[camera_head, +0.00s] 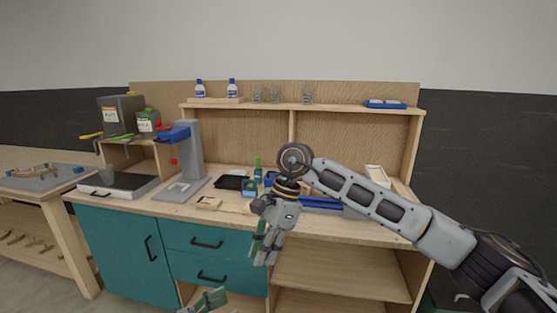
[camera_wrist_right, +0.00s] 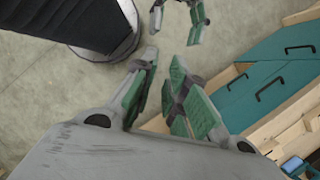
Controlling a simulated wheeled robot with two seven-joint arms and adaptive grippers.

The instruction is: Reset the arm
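My right arm reaches in from the right in the head view, and its gripper (camera_head: 263,255) hangs pointing down in front of the workbench's front edge. In the right wrist view the right gripper's (camera_wrist_right: 164,58) two green-padded fingers stand apart with bare floor between them, so it is open and empty. My left gripper (camera_head: 208,299) shows only in part at the bottom edge of the head view. The right wrist view shows the left gripper (camera_wrist_right: 176,33) at the top, its fingers apart and nothing between them.
The workbench (camera_head: 330,228) has teal drawers (camera_head: 206,243) and open shelves below. A grey stand with a blue head (camera_head: 190,150), a black tray (camera_head: 232,182) and a blue item (camera_head: 320,202) are on it. Another table (camera_head: 62,195) stands left. Floor shows below the grippers.

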